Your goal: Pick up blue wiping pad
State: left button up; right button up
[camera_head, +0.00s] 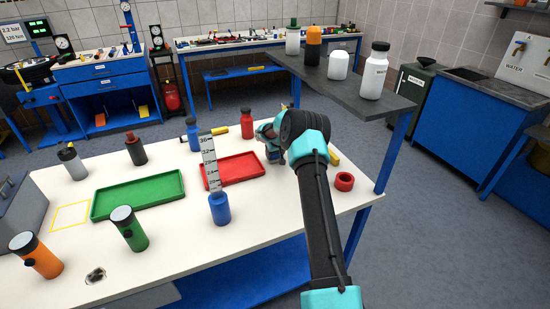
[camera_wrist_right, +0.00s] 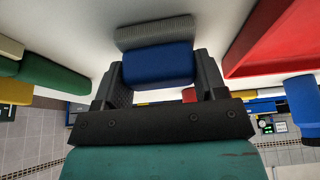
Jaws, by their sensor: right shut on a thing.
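The blue wiping pad (camera_wrist_right: 158,66) is between the two dark fingers of my right gripper (camera_wrist_right: 160,75) in the right wrist view. It is a blue block with a grey ribbed layer (camera_wrist_right: 155,31) along its far side. The fingers are shut on its blue part. In the head view my right gripper (camera_head: 270,146) is low over the back right of the white table, right of the red tray. The pad is mostly hidden there by my gripper and arm. I cannot tell whether it touches the table. My left gripper is in no view.
The red tray (camera_head: 246,180) and a red bottle (camera_head: 247,124) are close to the right gripper. A red ring (camera_head: 344,181) lies near the right edge. A green tray (camera_head: 139,207) and several bottles stand further left. A raised grey shelf (camera_head: 335,81) is behind the arm.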

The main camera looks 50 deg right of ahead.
dwell(0.4)
notch_tip(320, 180, up, 4)
jog(key=shift+f, duration=0.2)
jog(key=s+a, duration=0.3)
jog(key=a, duration=0.1)
jog(key=s+a+r, duration=0.1)
jog(key=s+a, duration=0.6)
jog(key=a, duration=0.1)
jog(key=shift+s+r, duration=0.15)
jog(key=shift+s, duration=0.2)
dwell(0.3)
